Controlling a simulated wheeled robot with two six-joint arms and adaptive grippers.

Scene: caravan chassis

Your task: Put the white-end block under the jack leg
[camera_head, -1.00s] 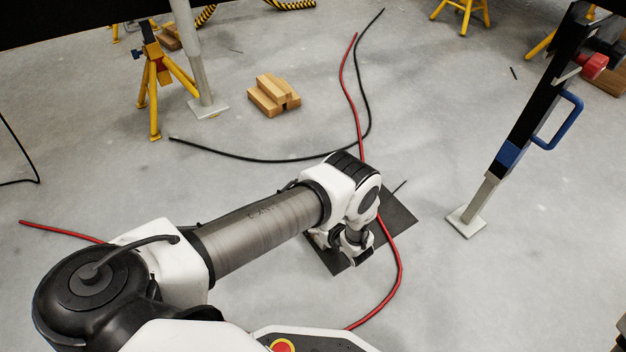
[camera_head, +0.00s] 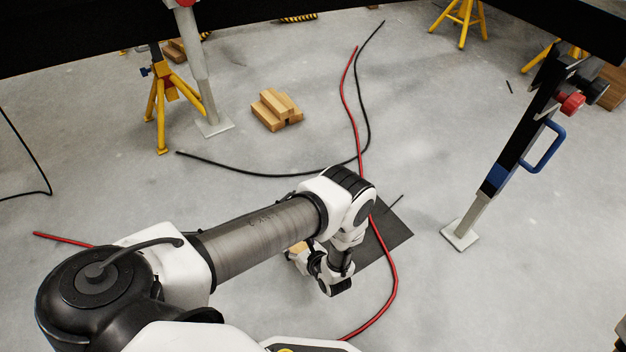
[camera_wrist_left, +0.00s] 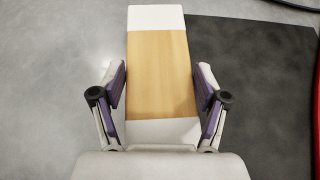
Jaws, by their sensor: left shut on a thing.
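The white-end block (camera_wrist_left: 160,75), plain wood with white ends, fills the middle of the left wrist view. My left gripper (camera_wrist_left: 161,88) is shut on it, with a purple-padded finger at each long side. In the head view a small wooden part of the block (camera_head: 297,248) shows beside my left wrist; my arm hides the rest. One jack leg (camera_head: 500,180), with a blue handle and a square foot, leans at the right. Another leg (camera_head: 195,70) with a pale foot plate stands at the upper left. My right gripper is not in view.
A dark mat (camera_head: 390,235) lies beside my left wrist, crossed by a red cable (camera_head: 393,270). A black cable (camera_head: 270,174) curves behind. Stacked wood blocks (camera_head: 277,110) and a yellow stand (camera_head: 165,100) are farther back. Floor between mat and right leg is clear.

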